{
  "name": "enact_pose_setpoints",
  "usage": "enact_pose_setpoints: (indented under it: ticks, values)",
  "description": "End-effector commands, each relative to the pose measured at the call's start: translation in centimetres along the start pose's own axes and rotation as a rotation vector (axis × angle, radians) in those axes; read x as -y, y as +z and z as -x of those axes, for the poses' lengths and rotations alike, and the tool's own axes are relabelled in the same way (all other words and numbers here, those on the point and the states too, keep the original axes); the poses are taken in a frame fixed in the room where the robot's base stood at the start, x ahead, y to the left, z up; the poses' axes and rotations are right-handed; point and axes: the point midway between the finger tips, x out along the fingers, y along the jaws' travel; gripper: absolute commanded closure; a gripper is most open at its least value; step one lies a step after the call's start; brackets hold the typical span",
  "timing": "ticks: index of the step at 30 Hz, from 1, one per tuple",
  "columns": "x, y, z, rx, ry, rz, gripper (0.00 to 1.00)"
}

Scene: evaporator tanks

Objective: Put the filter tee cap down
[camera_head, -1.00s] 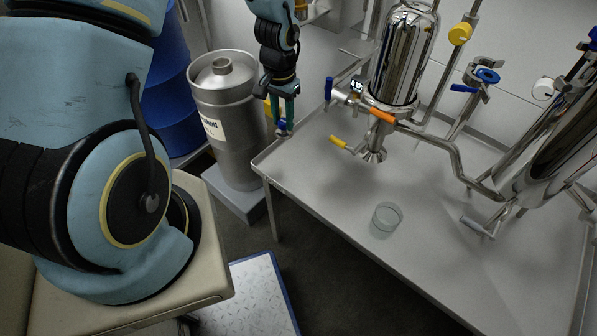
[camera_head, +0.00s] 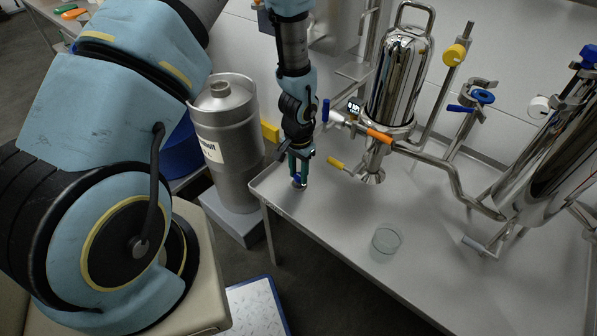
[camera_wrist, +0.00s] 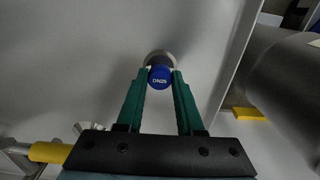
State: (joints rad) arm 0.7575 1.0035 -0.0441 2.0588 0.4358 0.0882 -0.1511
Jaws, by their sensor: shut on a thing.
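The filter tee cap (camera_wrist: 160,75) is a small round piece with a blue face marked DN25 and a metal rim. My gripper (camera_wrist: 158,80) is shut on it, with one green finger on each side, in the wrist view. In the head view my gripper (camera_head: 299,181) points down at the left end of the steel table (camera_head: 330,215), and the cap (camera_head: 298,181) shows as a small blue spot between the fingertips. The cap is near the tabletop; I cannot tell whether it touches.
The steel filter vessel (camera_head: 398,80) with orange and yellow (camera_head: 337,163) handles stands right of my gripper. A glass dish (camera_head: 386,239) sits on the table. A metal keg (camera_head: 228,140) stands left of the table. The table's front left area is bare.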

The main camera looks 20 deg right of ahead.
Motion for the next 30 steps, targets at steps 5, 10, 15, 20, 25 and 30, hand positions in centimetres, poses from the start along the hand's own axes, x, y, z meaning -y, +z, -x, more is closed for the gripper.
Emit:
enact_pose_setpoints:
  ticks: [5, 10, 15, 20, 25, 30]
  values:
    - [0.0, 0.0, 0.0, -0.001, 0.0, 0.0, 1.0]
    - [0.0, 0.0, -0.4, 0.0, 0.0, 0.0, 1.0]
    - [0.0, 0.0, -0.3, 0.0, 0.0, 0.001, 0.47]
    - [0.0, 0.0, -0.3, 0.0, 0.0, 0.001, 0.34]
    - [0.0, 0.0, -0.2, 0.0, 0.0, 0.001, 0.34]
    - [0.1, -0.1, 0.6, -0.003, 0.0, 0.001, 0.34]
